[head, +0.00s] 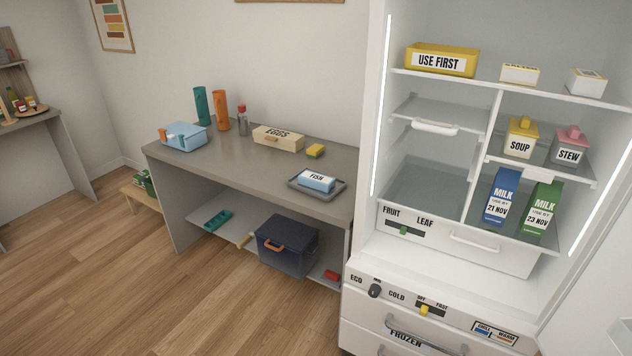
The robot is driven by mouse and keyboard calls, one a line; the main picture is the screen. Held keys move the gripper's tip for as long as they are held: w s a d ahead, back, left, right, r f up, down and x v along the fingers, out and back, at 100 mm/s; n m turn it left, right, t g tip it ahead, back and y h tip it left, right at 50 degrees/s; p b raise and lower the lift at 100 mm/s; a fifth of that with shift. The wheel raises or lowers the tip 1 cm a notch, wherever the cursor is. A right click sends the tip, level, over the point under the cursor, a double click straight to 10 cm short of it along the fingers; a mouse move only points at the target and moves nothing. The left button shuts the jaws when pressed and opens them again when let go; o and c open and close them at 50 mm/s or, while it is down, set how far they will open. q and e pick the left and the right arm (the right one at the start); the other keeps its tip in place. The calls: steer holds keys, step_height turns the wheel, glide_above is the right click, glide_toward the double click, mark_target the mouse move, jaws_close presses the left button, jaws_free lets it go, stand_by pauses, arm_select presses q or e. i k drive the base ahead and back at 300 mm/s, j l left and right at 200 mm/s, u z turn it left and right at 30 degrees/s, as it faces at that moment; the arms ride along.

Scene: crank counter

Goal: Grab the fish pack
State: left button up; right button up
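The fish pack (317,182) is a small light-blue block with a white top label reading FISH. It lies on a dark grey tray (298,185) near the right end of the grey counter, beside the open fridge. Neither of my grippers shows in the head view, and nothing is touching the pack from above.
The open fridge (377,150) rises close on the right. The counter's front middle is clear.

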mark_target(320, 182)
steer(key=i+j+z, duration=0.1)
steer(key=i+j, duration=0.5)
steer(key=i+j+z, duration=0.15)
steer(key=i+j, duration=0.15)
steer(key=i+j+z, duration=0.1)
steer(key=i+j, duration=0.2)
steer(key=j, duration=0.15)
steer(key=i+j, duration=0.25)
steer(key=j, duration=0.15)
steer(key=i+j+z, duration=0.15)
steer(key=i+j, duration=0.15)
steer(key=i+j+z, duration=0.1)
steer(key=i+j, duration=0.15)
steer(key=j, duration=0.3)
